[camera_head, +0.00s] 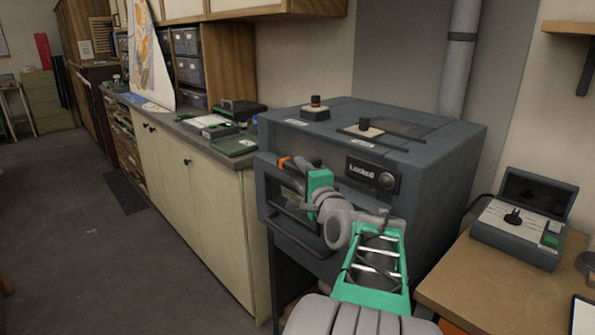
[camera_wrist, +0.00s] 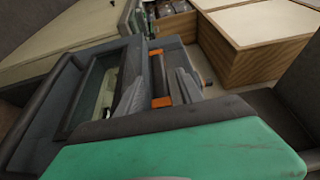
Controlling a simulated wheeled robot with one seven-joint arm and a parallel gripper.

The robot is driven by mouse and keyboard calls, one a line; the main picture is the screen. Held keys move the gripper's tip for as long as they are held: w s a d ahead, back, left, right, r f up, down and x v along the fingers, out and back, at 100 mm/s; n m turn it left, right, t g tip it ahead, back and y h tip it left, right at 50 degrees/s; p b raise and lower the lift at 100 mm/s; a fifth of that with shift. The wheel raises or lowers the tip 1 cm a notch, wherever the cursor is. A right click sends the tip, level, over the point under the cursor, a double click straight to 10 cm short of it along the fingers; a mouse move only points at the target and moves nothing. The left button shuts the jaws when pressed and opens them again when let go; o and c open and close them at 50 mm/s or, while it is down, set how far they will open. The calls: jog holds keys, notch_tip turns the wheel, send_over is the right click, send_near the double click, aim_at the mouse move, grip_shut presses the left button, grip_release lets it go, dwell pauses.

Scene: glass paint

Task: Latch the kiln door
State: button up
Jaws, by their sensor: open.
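The kiln (camera_head: 440,150) is a dark grey box in the middle right of the head view. Its front door (camera_head: 268,190) has a window and a low bar handle, and looks flush with the body. A front panel (camera_head: 372,175) appears to read "Locked" beside a round knob. My gripper (camera_head: 298,166) is at the upper front of the door, partly hidden by its own green body. In the wrist view, my open grey fingers lie either side of a dark latch bar with orange ends (camera_wrist: 161,102). I cannot tell whether they touch it. The door window (camera_wrist: 90,95) shows at left.
A counter with cream cabinets (camera_head: 190,190) runs left of the kiln, holding trays and tools. A wooden table (camera_head: 500,270) at right carries a grey control box (camera_head: 520,225). Small knobbed pieces sit on the kiln top.

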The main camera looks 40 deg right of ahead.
aim_at(297, 169)
jog(key=shift+x, duration=1.5)
jog(key=shift+c, duration=0.4)
grip_shut()
